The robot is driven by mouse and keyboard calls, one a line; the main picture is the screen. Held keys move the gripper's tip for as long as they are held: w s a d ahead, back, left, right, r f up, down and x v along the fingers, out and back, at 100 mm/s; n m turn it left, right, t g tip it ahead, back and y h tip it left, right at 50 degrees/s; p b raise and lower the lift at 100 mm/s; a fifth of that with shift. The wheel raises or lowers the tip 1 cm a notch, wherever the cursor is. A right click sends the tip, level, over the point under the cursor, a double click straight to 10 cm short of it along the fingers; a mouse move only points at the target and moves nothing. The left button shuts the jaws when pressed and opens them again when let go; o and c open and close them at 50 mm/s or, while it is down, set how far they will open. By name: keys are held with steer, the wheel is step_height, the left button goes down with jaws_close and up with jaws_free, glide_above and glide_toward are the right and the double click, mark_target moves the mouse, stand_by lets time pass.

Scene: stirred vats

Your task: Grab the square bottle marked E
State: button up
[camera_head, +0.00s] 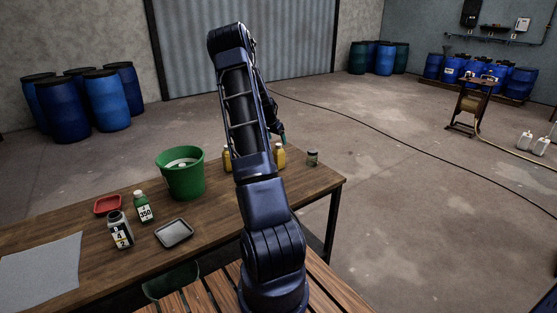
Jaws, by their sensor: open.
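No letter E is readable on any bottle from here. A yellow bottle (279,156) stands on the wooden table (90,220) just right of my arm, its label too small to read. Another yellow thing (227,160) is mostly hidden behind my arm. A green bottle (144,208) with a white label and a grey bottle (120,232) with a black and white label stand on the left part of the table. My gripper (279,136) is partly hidden behind my arm. It is open, above and close to the yellow bottle; I cannot tell if they touch.
A green bucket (181,180) stands left of my arm. A red tray (107,205), a grey tray (174,233) and a grey mat (40,270) lie to the left. A small jar (312,158) stands near the right corner. Blue barrels (106,100) stand on the floor behind.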

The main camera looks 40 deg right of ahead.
mark_target(280, 149)
steer(key=x, duration=0.9)
steer(key=shift+w+a+f, duration=0.15)
steer(key=shift+w+f, duration=0.05)
steer(key=c, duration=1.6)
steer(key=shift+r, duration=0.1)
steer(key=shift+c, duration=0.7)
steer(key=shift+r, duration=0.1)
